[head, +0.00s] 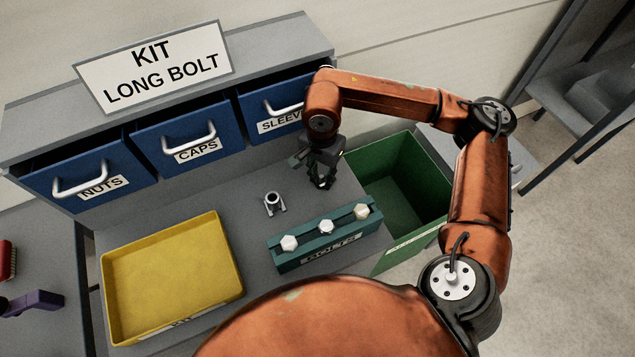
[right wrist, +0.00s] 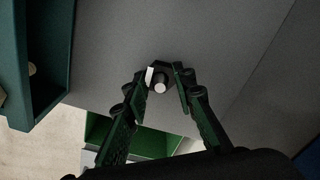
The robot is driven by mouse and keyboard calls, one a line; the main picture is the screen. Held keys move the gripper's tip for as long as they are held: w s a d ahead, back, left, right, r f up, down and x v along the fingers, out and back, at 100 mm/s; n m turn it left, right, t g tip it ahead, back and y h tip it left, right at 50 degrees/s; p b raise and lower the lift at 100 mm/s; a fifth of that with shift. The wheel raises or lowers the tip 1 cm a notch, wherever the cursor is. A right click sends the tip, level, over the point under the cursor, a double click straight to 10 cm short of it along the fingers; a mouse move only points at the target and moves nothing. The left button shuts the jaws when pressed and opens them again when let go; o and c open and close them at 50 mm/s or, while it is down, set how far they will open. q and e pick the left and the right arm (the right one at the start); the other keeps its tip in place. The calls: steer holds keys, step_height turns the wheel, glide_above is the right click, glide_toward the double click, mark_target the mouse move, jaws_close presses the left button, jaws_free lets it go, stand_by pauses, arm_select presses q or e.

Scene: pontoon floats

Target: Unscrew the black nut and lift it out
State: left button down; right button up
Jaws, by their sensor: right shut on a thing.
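My right gripper (head: 322,182) is above the grey bench, to the right of a small grey ring-shaped fixture (head: 274,203). In the right wrist view my right gripper (right wrist: 166,86) has its two fingers closed in on a small dark piece, which looks like the black nut (right wrist: 162,69). A short grey round bolt end (right wrist: 160,88) and a white sliver show beside it between the fingers. I cannot tell how far the nut is threaded on the bolt. In the head view the nut is too small and dark to tell from the gripper. My left gripper is not in view.
A teal rack (head: 325,241) with three bolts stands in front of the gripper. A green bin (head: 400,165) is to the right. A yellow tray (head: 172,275) lies at the left. Blue drawers (head: 180,150) line the back. Bare bench lies around the fixture.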

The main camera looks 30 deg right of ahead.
steer(key=n+b, duration=0.1)
steer(key=n, duration=0.1)
steer(key=n+b, duration=0.1)
steer(key=n, duration=0.1)
steer(key=n+b, duration=0.1)
steer(key=shift+w+f+n, duration=0.1)
steer(key=shift+f+n, duration=0.15)
steer(key=shift+n, duration=0.15)
steer(key=shift+r+n, duration=0.1)
steer(key=shift+n, duration=0.3)
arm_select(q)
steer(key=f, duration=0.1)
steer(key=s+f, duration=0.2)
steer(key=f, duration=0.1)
arm_select(e)
steer(key=shift+r+n, duration=0.2)
steer(key=shift+n, duration=0.1)
